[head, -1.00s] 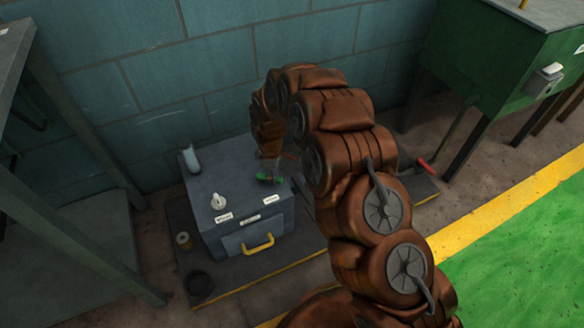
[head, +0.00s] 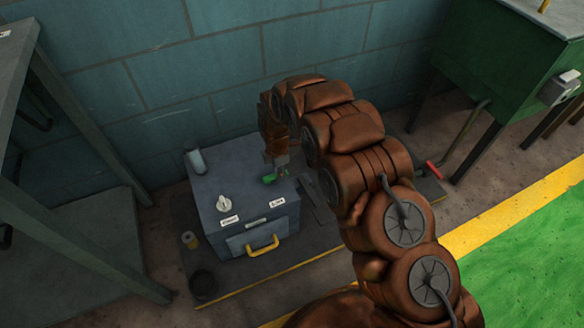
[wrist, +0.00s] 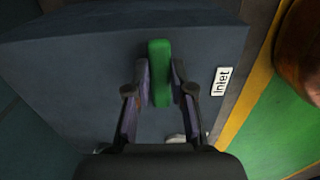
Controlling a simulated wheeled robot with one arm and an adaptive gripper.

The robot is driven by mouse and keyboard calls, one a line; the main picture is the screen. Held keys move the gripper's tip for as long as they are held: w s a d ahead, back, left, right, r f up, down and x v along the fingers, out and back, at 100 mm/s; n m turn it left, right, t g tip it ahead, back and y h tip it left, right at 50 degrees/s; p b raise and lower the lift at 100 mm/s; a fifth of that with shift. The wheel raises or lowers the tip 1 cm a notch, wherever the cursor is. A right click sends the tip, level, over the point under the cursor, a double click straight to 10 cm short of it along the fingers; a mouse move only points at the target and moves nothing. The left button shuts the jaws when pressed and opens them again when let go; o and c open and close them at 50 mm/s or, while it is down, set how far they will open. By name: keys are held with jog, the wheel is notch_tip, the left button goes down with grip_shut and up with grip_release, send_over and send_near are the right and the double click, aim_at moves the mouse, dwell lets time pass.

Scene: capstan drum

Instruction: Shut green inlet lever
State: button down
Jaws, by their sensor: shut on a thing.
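The green inlet lever (wrist: 160,72) stands on top of a grey-blue box (head: 215,190), beside a white label reading "Inlet" (wrist: 221,81). In the head view the lever (head: 269,179) shows small at the right part of the box top, partly hidden by my gripper (head: 279,166). In the wrist view my gripper (wrist: 160,85) has one finger on each side of the lever and is shut on it. The lever's base is hidden in the wrist view.
A white knob (head: 224,203) and a grey cylinder (head: 196,161) are on the box top. A yellow handle (head: 262,246) is on the box front. A dark metal table (head: 15,110) stands at left, a green cabinet (head: 505,60) at right. The wall is close behind.

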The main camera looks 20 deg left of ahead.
jog(key=shift+a+r, duration=0.1)
jog(key=shift+a, duration=0.1)
dwell(0.3)
jog(key=c, duration=1.3)
grip_release()
jog(key=o, duration=0.3)
jog(key=shift+d, duration=0.1)
notch_tip(320, 180, up, 12)
